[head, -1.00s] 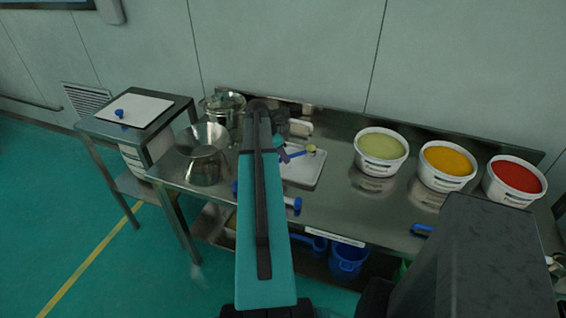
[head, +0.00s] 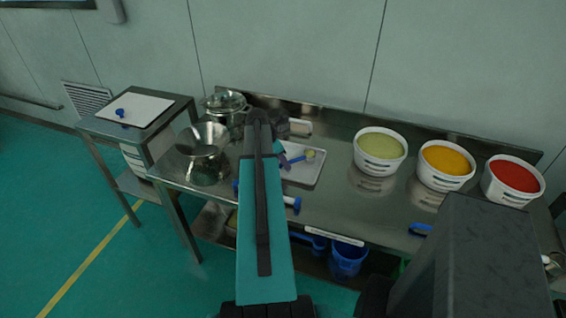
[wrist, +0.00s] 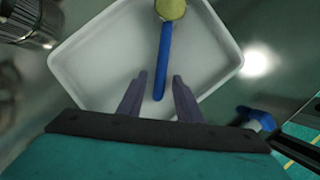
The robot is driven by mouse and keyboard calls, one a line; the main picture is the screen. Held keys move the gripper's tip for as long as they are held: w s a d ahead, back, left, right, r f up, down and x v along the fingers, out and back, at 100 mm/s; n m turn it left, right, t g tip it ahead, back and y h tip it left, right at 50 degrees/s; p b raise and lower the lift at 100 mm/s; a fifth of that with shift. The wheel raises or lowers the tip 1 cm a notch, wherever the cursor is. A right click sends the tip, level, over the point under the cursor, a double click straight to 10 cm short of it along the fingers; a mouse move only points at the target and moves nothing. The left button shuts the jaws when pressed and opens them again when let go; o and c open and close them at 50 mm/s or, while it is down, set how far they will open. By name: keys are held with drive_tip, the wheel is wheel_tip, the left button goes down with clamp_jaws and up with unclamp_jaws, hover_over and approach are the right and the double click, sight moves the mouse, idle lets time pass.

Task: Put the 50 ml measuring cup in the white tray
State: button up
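The measuring cup (wrist: 171,9) has a yellow-green round bowl and a long blue handle (wrist: 163,62). It lies over the floor of the white tray (wrist: 85,62), its bowl near the tray's far rim in the wrist view. The tray also shows on the table in the head view (head: 307,178), with the cup (head: 309,154) in it. My gripper (wrist: 158,90) is open, its two fingers apart on either side of the handle's near end, with gaps on both sides. The cup's size marking cannot be read. My arm hides the tray's left part in the head view.
Tubs with green (head: 380,146), orange (head: 447,160) and red (head: 515,177) contents stand right of the tray. A metal pot (head: 226,105) and a steel funnel-like vessel (head: 204,150) stand left. A blue-ended tool (head: 292,202) lies in front. The table between tray and tubs is clear.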

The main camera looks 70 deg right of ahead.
drive_tip(key=shift+r, duration=0.25)
drive_tip(key=b+v, duration=0.2)
drive_tip(key=v, duration=0.9)
drive_tip(key=shift+w+a+r, duration=0.15)
drive_tip(key=shift+w+r, duration=0.05)
drive_tip(key=shift+r, duration=0.1)
drive_tip(key=shift+r, duration=0.1)
idle(0.7)
